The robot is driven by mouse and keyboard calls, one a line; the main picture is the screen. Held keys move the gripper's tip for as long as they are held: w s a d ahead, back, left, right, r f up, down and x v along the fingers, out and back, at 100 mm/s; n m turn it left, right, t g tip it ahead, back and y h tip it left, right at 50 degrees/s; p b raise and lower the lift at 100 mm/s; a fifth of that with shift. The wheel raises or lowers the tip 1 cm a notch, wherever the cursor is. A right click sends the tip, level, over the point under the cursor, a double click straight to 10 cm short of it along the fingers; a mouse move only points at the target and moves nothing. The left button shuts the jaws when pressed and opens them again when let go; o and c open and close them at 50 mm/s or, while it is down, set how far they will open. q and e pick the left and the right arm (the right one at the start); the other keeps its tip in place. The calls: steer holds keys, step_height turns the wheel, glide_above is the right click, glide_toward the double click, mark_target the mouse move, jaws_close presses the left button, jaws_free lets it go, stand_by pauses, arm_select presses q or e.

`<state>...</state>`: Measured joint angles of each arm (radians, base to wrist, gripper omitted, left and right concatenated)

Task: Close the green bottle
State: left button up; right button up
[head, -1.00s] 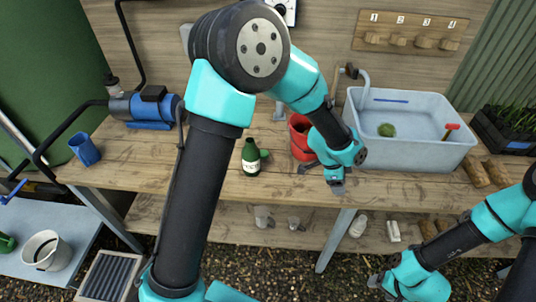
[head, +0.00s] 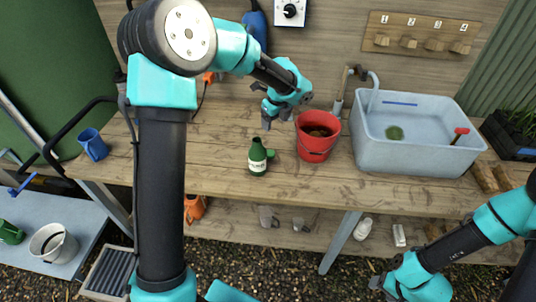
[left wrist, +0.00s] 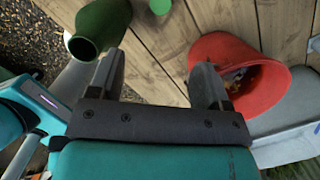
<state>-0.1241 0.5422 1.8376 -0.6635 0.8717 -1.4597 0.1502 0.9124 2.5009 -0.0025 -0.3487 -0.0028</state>
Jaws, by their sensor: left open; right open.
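The green bottle (head: 257,162) stands upright on the wooden bench, with a pale label and no cap on its neck. Its dark open mouth shows in the left wrist view (left wrist: 101,26). A small round green piece (head: 271,153), which looks like the cap, is just right of the bottle; it also shows as a disc in the left wrist view (left wrist: 174,24). My left gripper (head: 276,117) is open and empty, above the bench behind the bottle and left of the red bucket. My right gripper (head: 381,286) is open and empty at the lower right, away from the bench top.
The red bucket (head: 314,151) with dark contents stands right of the bottle, close to my left fingers in the left wrist view. A grey-blue basin (head: 420,160) is further right. A blue cup (head: 93,144) stands at the left. The bench left of the bottle is clear.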

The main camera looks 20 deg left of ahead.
arm_select(q)
glide_above(270, 153)
steer(key=f, duration=1.1)
steer(key=shift+s+d+f, duration=0.15)
steer(key=shift+d+f, duration=0.1)
steer(key=shift+d, duration=0.15)
steer(key=shift+f, duration=0.1)
steer(key=shift+w+a+f, duration=0.1)
steer(key=shift+a+f, duration=0.1)
steer(key=shift+f, duration=1.2)
steer(key=shift+w+a+f, duration=0.1)
steer(key=shift+a+f, duration=0.1)
steer(key=shift+f, duration=1.15)
steer(key=c, duration=1)
steer(key=shift+r, duration=0.1)
step_height(270, 153, up, 10)
steer(key=shift+f, duration=0.1)
